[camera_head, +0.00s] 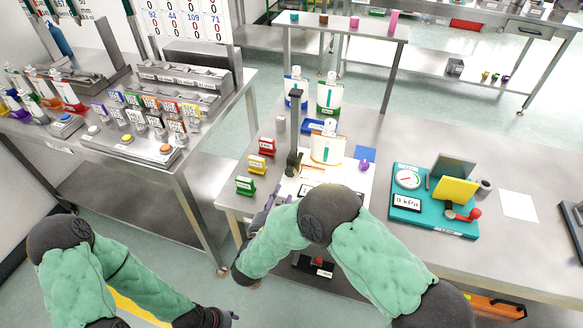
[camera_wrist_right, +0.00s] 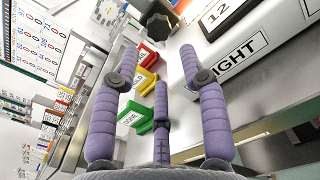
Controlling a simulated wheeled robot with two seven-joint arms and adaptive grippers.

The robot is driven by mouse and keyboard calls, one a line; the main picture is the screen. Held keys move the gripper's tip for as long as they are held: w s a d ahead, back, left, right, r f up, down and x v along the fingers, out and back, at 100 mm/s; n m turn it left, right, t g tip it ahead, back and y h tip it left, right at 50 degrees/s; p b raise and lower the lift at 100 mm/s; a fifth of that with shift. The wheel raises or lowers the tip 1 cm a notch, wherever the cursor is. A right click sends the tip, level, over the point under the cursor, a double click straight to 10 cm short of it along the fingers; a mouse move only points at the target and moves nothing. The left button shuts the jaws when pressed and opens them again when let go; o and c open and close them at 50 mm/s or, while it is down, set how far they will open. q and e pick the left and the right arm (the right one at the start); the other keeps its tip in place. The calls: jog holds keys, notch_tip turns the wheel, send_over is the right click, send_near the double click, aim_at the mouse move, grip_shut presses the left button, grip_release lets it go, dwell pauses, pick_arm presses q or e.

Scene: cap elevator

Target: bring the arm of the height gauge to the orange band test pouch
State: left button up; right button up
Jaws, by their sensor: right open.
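In the head view the height gauge (camera_head: 295,125) is a dark upright column on the near bench. A dark knob-like part (camera_head: 293,165) is low on it. A white pouch with an orange band (camera_head: 327,149) stands just right of the column; where the gauge's arm meets it is not clear. My right gripper (camera_head: 271,204) is left of and in front of the gauge, partly hidden by my arm. In the right wrist view its purple fingers (camera_wrist_right: 160,90) are spread and empty, with a black knob (camera_wrist_right: 157,18) beyond them. My left gripper (camera_head: 234,317) is low, off the bench; its fingers are unclear.
Red, yellow and green (camera_head: 245,186) signs stand along the bench's left edge. Pouches with blue (camera_head: 296,90) and green (camera_head: 328,97) bands stand behind. A purple item (camera_head: 364,165) is right of the orange-band pouch. A teal tray (camera_head: 431,216) with a dial lies further right.

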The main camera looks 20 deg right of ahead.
aim_at(289, 175)
jog(key=b+x, duration=0.2)
jog(key=x, duration=0.8)
jog(key=shift+w+d+b, duration=0.15)
jog(key=shift+d+b, duration=0.05)
jog(key=shift+b, duration=0.2)
jog(key=c, duration=0.7)
